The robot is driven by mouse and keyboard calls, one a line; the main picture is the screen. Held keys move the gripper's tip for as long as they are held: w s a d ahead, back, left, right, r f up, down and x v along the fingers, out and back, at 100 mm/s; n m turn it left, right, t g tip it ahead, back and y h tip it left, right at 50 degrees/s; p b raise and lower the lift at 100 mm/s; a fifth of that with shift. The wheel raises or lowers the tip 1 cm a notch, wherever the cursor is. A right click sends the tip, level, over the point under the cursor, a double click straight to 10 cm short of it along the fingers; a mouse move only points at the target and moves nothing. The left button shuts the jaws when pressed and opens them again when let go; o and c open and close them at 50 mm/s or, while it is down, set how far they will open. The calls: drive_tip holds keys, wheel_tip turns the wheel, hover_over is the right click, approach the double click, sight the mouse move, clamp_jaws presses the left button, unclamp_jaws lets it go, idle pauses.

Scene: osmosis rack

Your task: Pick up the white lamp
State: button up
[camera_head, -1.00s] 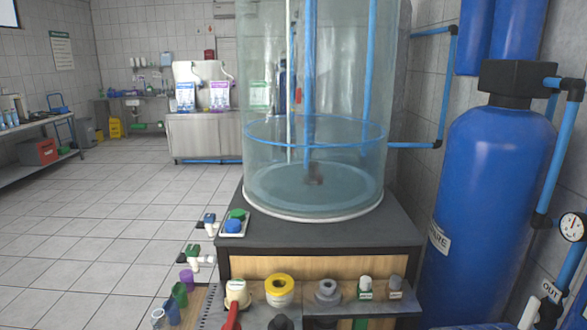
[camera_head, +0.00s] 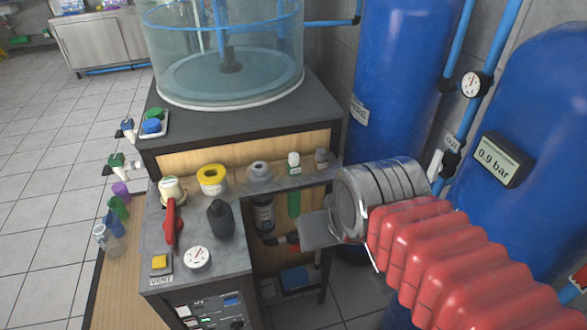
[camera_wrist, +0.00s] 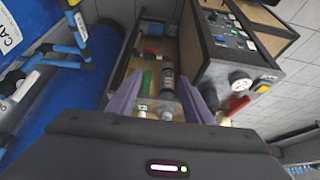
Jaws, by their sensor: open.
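A small white-topped piece with a green label (camera_head: 293,163), which looks like the white lamp, stands upright on the narrow grey ledge (camera_head: 240,187) in the head view. A similar grey piece (camera_head: 321,158) stands just to its right. My gripper (camera_head: 318,231) is in front of and below the ledge, apart from both pieces. In the wrist view my gripper (camera_wrist: 160,100) has its two purple-grey fingers spread, with nothing held between them. A small pale top (camera_wrist: 166,114) shows beyond the fingers; I cannot tell for sure which piece it is.
A red lever (camera_head: 172,222), black knob (camera_head: 221,219) and gauge (camera_head: 197,257) sit on the left panel. Blue tanks (camera_head: 400,80) stand close on the right.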

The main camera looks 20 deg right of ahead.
drive_tip(key=w+d+r+n+g, duration=0.1)
drive_tip(key=w+d+r, duration=0.1)
drive_tip(key=w, duration=1.4)
drive_tip(key=w+d+r+n+g, duration=0.1)
drive_tip(key=w+d+r, duration=0.1)
drive_tip(key=w, duration=1.4)
drive_tip(key=shift+d+r+y, duration=0.3)
drive_tip(key=shift+d, duration=0.2)
drive_tip(key=shift+x, duration=4.3)
drive_tip(key=shift+s+f, duration=0.1)
drive_tip(key=shift+s, duration=0.05)
